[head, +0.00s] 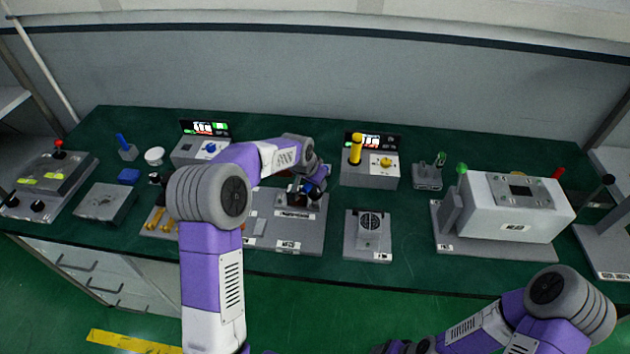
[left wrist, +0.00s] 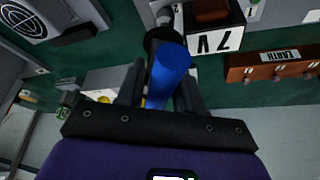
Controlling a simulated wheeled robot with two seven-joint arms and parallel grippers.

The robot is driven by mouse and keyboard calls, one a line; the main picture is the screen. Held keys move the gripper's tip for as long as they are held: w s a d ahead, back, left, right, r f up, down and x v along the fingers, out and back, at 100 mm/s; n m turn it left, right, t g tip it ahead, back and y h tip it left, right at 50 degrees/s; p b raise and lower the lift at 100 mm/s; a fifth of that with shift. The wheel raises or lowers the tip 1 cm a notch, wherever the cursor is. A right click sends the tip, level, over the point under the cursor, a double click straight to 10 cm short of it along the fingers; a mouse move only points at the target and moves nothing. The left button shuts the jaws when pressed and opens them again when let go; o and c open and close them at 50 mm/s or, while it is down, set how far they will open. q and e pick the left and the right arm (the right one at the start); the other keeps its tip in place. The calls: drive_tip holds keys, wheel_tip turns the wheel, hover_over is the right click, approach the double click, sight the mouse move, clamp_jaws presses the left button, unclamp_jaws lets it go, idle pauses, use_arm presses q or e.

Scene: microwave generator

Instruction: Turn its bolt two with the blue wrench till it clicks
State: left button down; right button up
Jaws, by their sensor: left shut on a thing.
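The blue wrench shows in the left wrist view as a thick blue handle (left wrist: 170,66) with a black collar at its far end, next to a grey fitting (left wrist: 165,16). My left gripper (left wrist: 158,92) is shut on the handle. In the head view my left gripper (head: 312,190) is over the grey centre fixture (head: 310,235), with its own wrist and arm hiding much of it. A small label near the fitting seems to read 2. I cannot tell whether the wrench sits around bolt two.
A brown EARTH panel (left wrist: 275,68) with several bolts and a white number plate (left wrist: 215,30) lie close by. A grey vented unit (head: 368,235) and a yellow-handled box (head: 370,172) stand right of the fixture. A large white machine (head: 515,208) stands farther right.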

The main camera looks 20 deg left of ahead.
use_arm(q)
drive_tip(key=shift+m+h+p, duration=0.4)
drive_tip(key=shift+m+p, duration=0.2)
drive_tip(key=shift+m, duration=0.4)
drive_tip(key=shift+m+g+h+p, duration=0.3)
drive_tip(key=shift+m+h+p, duration=0.15)
drive_tip(key=shift+m, duration=0.75)
drive_tip(key=shift+d, duration=0.1)
drive_tip(key=shift+n+b, duration=0.4)
drive_tip(key=shift+b, duration=0.05)
drive_tip(key=n+y+b, duration=0.1)
drive_tip(key=n, duration=0.1)
drive_tip(key=shift+n, duration=0.4)
drive_tip(key=shift+n+y, duration=0.35)
drive_tip(key=shift+n, duration=0.15)
